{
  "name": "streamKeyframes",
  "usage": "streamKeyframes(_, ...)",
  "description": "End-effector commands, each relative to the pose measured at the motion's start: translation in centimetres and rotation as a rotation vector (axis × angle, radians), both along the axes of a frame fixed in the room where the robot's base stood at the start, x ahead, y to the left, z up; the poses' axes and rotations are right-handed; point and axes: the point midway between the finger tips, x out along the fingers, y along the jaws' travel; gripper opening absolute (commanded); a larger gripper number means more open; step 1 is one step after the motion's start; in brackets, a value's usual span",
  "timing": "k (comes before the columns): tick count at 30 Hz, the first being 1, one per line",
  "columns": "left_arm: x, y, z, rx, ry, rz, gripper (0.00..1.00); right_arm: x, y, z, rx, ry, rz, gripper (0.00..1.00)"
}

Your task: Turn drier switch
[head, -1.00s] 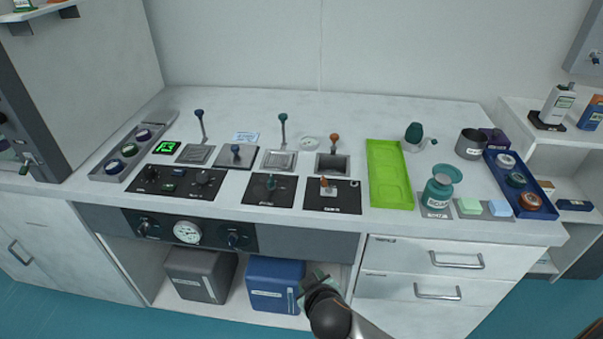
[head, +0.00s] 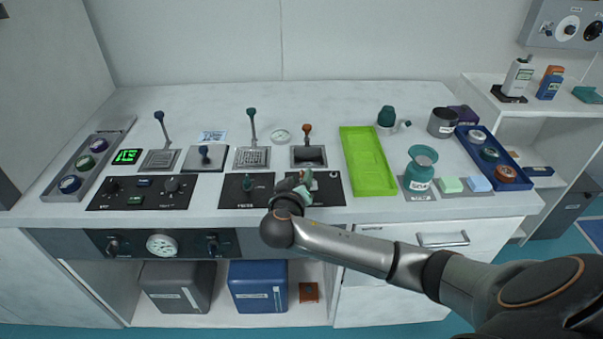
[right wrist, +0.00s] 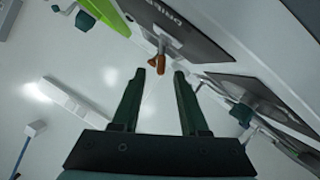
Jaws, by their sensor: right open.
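The drier panel (head: 330,188) is a black plate on the counter's front, partly hidden by my right gripper in the head view. In the right wrist view, this panel (right wrist: 186,30) carries lettering that looks like "DRIER". Its small orange-brown switch (right wrist: 159,60) shows just ahead of the gap between my fingertips, apparently not gripped. My right gripper (head: 303,182) is over the panel's left part; in the right wrist view its two dark green fingers (right wrist: 160,74) are apart with nothing between them. My left gripper is not in view.
A black panel with a green switch (head: 247,187) lies just left. Behind stand levers with green (head: 251,113) and orange (head: 307,130) knobs. A green tray (head: 367,160) and a teal jar (head: 421,170) are to the right. The counter's back strip is mostly clear.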

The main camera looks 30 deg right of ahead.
Motion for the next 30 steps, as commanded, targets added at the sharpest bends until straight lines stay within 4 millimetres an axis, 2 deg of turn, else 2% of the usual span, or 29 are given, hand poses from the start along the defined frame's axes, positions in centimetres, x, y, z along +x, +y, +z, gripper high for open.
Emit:
streamKeyframes(2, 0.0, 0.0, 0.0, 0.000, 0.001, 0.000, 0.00, 0.9, -1.0, -0.4, -0.003, 0.001, -0.002, 0.44)
streamKeyframes(7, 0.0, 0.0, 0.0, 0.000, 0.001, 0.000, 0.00, 2.2, -2.0, -1.1, 0.000, 0.001, 0.001, 0.44)
streamKeyframes(19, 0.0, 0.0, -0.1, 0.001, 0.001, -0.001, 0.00, 2.6, -2.4, -1.3, 0.002, 0.001, 0.001, 0.43)
streamKeyframes(30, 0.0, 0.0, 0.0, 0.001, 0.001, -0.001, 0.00, 2.5, -2.4, -1.3, 0.001, 0.002, 0.001, 0.01)
